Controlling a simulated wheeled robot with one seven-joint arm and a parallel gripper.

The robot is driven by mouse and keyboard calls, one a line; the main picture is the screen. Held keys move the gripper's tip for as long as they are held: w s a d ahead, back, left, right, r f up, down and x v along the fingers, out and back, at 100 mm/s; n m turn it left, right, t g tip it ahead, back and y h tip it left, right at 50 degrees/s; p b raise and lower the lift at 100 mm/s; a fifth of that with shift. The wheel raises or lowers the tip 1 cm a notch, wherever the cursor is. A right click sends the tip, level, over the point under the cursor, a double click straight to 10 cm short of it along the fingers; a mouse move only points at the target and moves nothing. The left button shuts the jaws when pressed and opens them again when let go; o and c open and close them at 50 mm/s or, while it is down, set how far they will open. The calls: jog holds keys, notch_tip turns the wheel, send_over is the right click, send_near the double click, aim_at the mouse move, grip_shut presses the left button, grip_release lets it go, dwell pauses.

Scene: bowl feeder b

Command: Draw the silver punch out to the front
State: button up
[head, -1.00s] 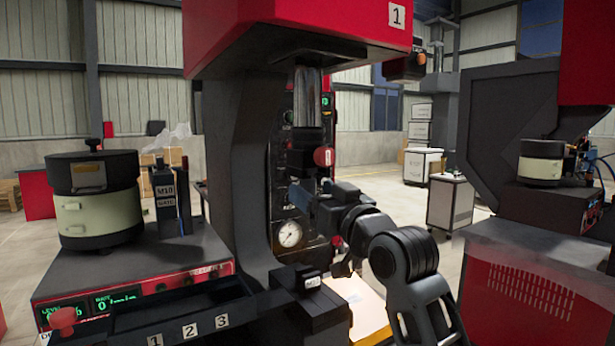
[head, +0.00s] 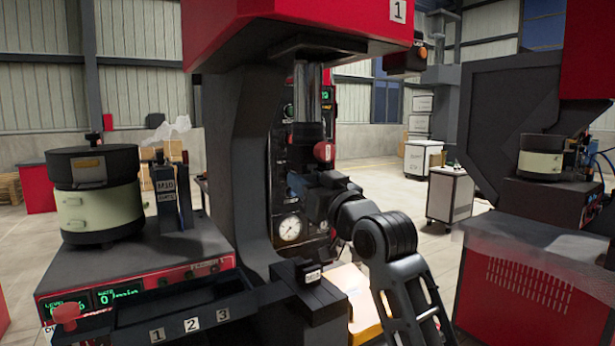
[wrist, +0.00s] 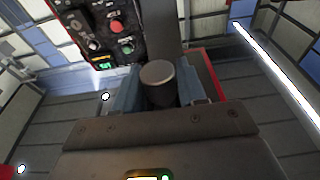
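The press (head: 235,160) marked 1 has a silver ram column (head: 307,90) with a dark holder (head: 306,132) beneath it. In the wrist view a dark cylinder with a grey metal end face (wrist: 157,73), which looks like the punch, stands between the two blue-grey fingers of my gripper (wrist: 158,88). The fingers are apart, one on each side of it, with narrow gaps; contact is not clear. In the head view my gripper (head: 298,184) is under the holder, and the punch cannot be made out there.
A red knob (head: 323,152) sits just above my gripper. A gauge (head: 290,228) is on the panel behind. The bowl feeder (head: 97,195) stands on a table at left. A dark rail with labels 1, 2, 3 (head: 191,324) runs along the front. A second machine stands at right.

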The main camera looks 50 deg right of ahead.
grip_shut()
jog(key=r+v, duration=0.1)
jog(key=v, duration=0.6)
jog(key=shift+s+r, duration=0.15)
jog(key=shift+s, duration=0.2)
dwell(1.3)
dwell(0.3)
